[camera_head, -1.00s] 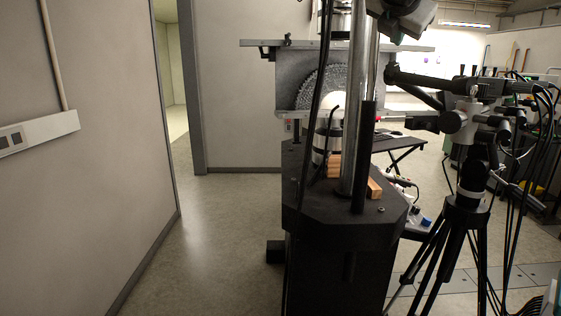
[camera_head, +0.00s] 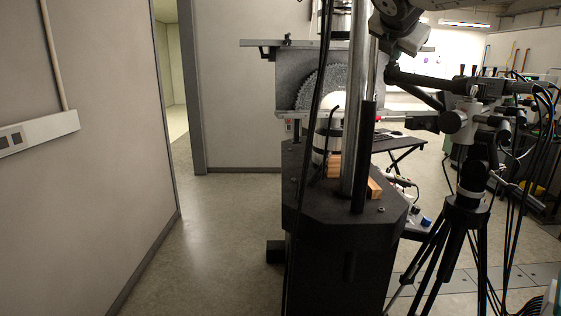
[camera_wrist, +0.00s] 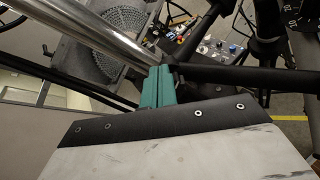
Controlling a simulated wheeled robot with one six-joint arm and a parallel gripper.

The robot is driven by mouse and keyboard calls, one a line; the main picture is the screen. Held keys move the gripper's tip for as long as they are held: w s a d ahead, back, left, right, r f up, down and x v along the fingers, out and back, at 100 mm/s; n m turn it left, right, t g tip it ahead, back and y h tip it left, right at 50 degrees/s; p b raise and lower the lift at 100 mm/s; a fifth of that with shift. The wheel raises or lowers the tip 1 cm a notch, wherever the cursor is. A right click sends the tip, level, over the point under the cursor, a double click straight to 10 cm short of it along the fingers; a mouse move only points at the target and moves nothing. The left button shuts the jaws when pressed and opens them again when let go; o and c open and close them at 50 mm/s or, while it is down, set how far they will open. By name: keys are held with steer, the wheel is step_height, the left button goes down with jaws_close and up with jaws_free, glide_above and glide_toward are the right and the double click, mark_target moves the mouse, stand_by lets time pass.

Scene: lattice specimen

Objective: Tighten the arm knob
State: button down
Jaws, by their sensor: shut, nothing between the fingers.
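My gripper (camera_wrist: 161,78) shows in the wrist view as two teal fingers pressed together, with nothing between them. Its tips are close to the polished steel column (camera_wrist: 95,30) and the left end of a black bar (camera_wrist: 235,75). In the head view, part of my arm (camera_head: 405,28) hangs at the top, right of the column; the fingers cannot be made out there. The tripod (camera_head: 466,215) carries a black support arm (camera_head: 435,80) and a pale clamp (camera_head: 460,121) with several dark knobs or handles. I cannot tell which one is the arm knob.
The black test frame base (camera_head: 345,225) and its steel column (camera_head: 362,100) stand left of the tripod. Cables (camera_head: 515,190) hang on the tripod's right. Wooden blocks (camera_head: 374,188) lie on the base. The floor (camera_head: 215,230) at left is clear.

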steer(key=shift+f, duration=0.25)
stand_by(0.4)
steer(key=shift+s+d+f, duration=0.1)
steer(key=shift+s+d, duration=0.2)
steer(key=shift+d, duration=0.05)
steer(key=shift+s+d+f, duration=0.35)
steer(key=shift+d+r, duration=0.1)
steer(key=v, duration=0.6)
steer(key=shift+d+r, duration=0.2)
stand_by(0.5)
